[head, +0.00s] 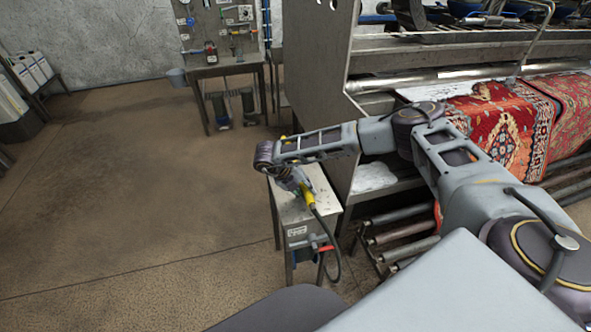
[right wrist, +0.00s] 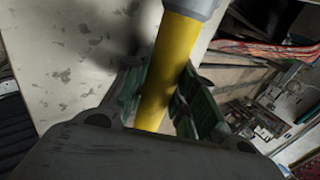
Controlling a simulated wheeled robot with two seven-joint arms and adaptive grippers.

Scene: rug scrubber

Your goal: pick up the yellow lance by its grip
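The yellow lance (head: 308,196) is at the small metal stand (head: 296,215), with a dark hose running down from its lower end. My right gripper (head: 290,180) is at the lance, above the stand's top. In the right wrist view the lance's yellow grip (right wrist: 170,65) runs between the two green-padded fingers (right wrist: 162,98). The pads sit close against both sides of it, and the gripper looks shut on it. A grey collar (right wrist: 192,6) tops the yellow part. Whether the lance rests on the stand is unclear. My left gripper is not in view.
A large metal machine (head: 320,90) with red patterned rugs (head: 500,125) stands on the right, with rollers (head: 400,232) low beside the stand. A tool bench (head: 222,68) stands at the back. The floor (head: 130,190) to the left is clear.

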